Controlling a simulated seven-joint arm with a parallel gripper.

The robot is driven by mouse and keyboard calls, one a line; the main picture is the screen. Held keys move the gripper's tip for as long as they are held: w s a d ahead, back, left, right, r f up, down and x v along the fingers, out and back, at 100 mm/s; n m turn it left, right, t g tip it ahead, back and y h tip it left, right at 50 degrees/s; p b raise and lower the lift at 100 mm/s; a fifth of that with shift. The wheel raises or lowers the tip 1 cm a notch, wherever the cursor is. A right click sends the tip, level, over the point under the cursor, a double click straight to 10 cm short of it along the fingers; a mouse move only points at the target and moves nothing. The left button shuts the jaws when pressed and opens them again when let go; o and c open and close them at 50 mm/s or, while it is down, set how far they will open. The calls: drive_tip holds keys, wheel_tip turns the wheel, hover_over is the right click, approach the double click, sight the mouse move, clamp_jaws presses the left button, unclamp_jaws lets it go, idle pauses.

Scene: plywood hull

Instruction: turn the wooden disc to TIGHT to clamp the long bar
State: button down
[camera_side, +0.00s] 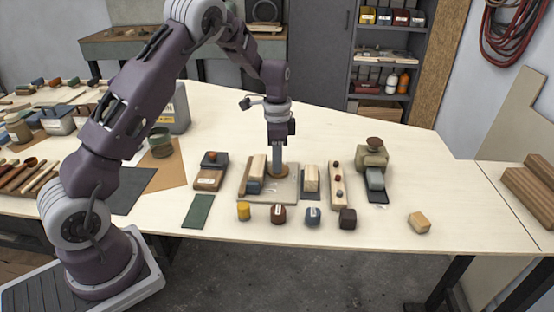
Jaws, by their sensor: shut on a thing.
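My gripper (278,163) points straight down over a grey-beige base plate (284,195) near the middle of the table. It is shut on the wooden disc (279,174), a brown round piece low on the plate; the fingers hide part of it. Just left of it, a pale wooden bar (258,165) lies lengthwise, with a blue-grey block (254,186) at its near end. This may be the long bar; I cannot tell whether it is clamped. No TIGHT mark is readable at this size.
Close right are a pale block on a dark base (311,180) and a narrow wooden strip with knobs (337,184). Several small pieces, including a yellow cylinder (243,211), line the front.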

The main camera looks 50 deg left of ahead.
drive_tip(key=n, duration=0.5)
drive_tip(key=shift+n, duration=0.3)
drive_tip(key=n, duration=1)
drive_tip(key=shift+n, duration=0.4)
drive_tip(key=n, duration=0.5)
drive_tip(key=shift+w, duration=0.1)
drive_tip(key=shift+n, duration=0.3)
drive_tip(key=c, duration=1.2)
unclamp_jaws()
drive_tip(key=shift+o, duration=0.2)
